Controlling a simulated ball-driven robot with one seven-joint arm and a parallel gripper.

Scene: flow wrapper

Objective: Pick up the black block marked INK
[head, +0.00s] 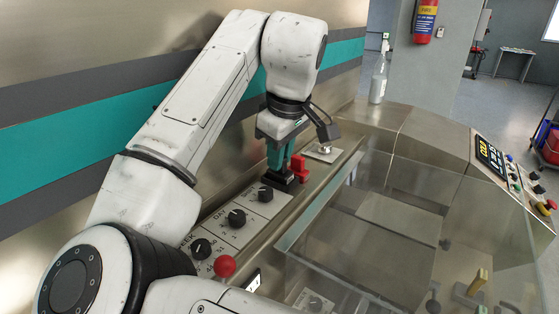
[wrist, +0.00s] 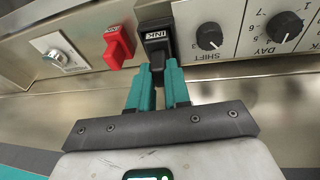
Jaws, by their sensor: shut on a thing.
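The black block marked INK (wrist: 156,40) stands on the steel panel in the wrist view, between a red block and the SHIFT knob. My gripper (wrist: 159,80) has its teal fingers shut on the narrow near part of this block. In the head view my gripper (head: 279,165) points down at the panel, and the lower part of the black block (head: 281,184) shows below the fingertips. The block seems to be still at panel level; I cannot tell whether it is clear of the surface.
A red block (wrist: 118,46) is close beside the black one; it also shows in the head view (head: 299,168). The SHIFT knob (wrist: 208,36) and DAY knob (wrist: 284,27) are on the other side. A key switch (wrist: 53,55) and a red ball knob (head: 225,266) are nearby. A glass cover (head: 350,195) lies to the right.

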